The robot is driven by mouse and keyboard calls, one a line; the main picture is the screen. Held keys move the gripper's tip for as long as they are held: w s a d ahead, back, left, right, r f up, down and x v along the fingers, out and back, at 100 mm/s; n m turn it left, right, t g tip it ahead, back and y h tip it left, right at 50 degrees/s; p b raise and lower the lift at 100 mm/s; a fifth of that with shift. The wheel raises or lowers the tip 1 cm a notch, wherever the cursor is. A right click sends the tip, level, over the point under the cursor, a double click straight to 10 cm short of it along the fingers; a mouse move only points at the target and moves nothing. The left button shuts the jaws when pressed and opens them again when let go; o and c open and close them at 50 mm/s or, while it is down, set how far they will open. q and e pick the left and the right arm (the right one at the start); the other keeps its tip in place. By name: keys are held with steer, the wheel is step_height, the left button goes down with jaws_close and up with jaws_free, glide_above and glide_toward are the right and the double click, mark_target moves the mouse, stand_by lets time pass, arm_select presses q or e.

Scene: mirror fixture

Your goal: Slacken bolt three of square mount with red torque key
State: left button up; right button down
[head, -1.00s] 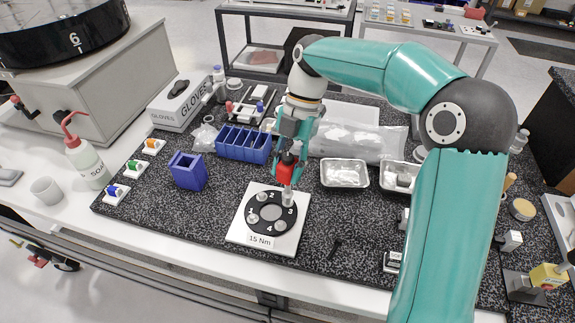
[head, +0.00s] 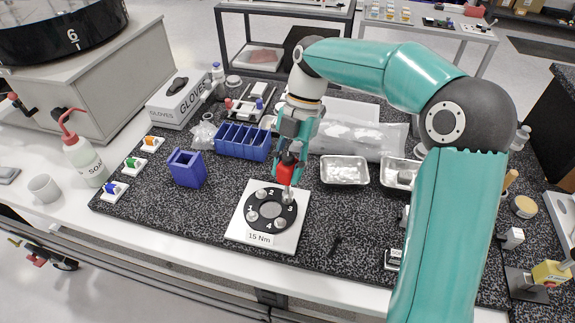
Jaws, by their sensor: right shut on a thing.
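The square mount (head: 243,233) is a white plate with a black ring, bolts numbered one to four and a "15 Nm" label at its front. It lies on the dark speckled bench mat. My right gripper (head: 289,152) points down above the mount's right rear part and is shut on the red torque key (head: 286,170). The key stands about upright, its lower end at bolt three beside the number 3. The key hides that bolt, so I cannot tell how its tip sits on it. My left gripper is not in view.
A blue open box (head: 187,170) and a blue divided bin (head: 242,142) stand left of and behind the mount. Two foil trays (head: 344,171) lie to the right. A glove box (head: 180,101) is at the back left. My right arm covers much of the right side.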

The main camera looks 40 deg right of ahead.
steer(key=shift+f, duration=0.25)
stand_by(0.3)
steer(key=shift+n+g+h+p, duration=0.4)
steer(key=shift+n+p, duration=0.45)
steer(key=shift+n, duration=0.55)
steer(key=shift+n+g+h+p, duration=0.3)
steer(key=shift+n+g+p, duration=0.35)
steer(key=shift+n, duration=0.75)
steer(key=shift+n+g+h+p, duration=0.35)
steer(key=shift+n+h+p, duration=0.55)
steer(key=shift+n+p, duration=1.15)
steer(key=shift+f+n+b, duration=0.1)
steer(key=shift+n+b, duration=0.25)
steer(key=shift+n, duration=0.4)
